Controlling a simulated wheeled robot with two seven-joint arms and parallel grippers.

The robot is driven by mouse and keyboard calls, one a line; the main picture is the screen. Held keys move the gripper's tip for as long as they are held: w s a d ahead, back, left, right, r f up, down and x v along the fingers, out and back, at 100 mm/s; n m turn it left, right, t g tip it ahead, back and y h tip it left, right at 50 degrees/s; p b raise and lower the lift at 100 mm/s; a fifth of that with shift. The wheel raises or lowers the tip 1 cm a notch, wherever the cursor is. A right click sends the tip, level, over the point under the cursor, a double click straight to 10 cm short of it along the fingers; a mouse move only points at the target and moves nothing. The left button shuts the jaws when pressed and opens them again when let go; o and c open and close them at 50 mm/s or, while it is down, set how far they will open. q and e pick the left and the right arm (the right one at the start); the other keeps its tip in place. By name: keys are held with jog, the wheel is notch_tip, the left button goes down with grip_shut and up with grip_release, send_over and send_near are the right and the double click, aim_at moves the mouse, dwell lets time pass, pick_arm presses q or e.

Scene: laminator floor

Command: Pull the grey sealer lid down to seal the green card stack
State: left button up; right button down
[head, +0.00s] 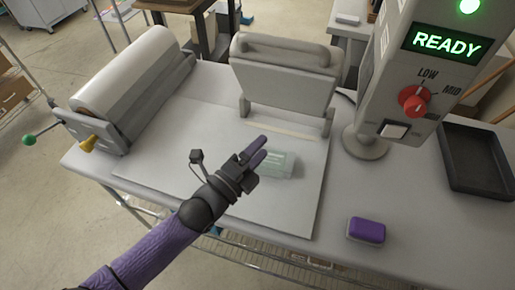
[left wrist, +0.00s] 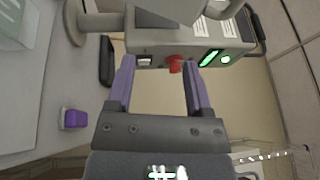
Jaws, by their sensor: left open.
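The grey sealer lid (head: 284,78) stands raised at the back of its base plate (head: 225,205), with a thick bar along its top. The pale green card stack (head: 280,166) lies on the plate in front of the lid. My left gripper (head: 261,149) is over the stack's left side in the head view and hides part of it. Its purple fingers are apart with nothing between them; the left wrist view shows this gripper (left wrist: 158,75) open too. A pale green corner, likely the stack (left wrist: 14,25), shows at that view's upper left. My right gripper is in neither view.
A control post (head: 405,100) with a lit READY screen and a red knob (head: 412,101) stands right of the lid. A purple-topped block (head: 366,230) lies at the front right, a black tray (head: 478,160) at the far right. A white roll (head: 130,75) is at the left.

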pick_arm(q)
grip_shut()
dwell(1.3)
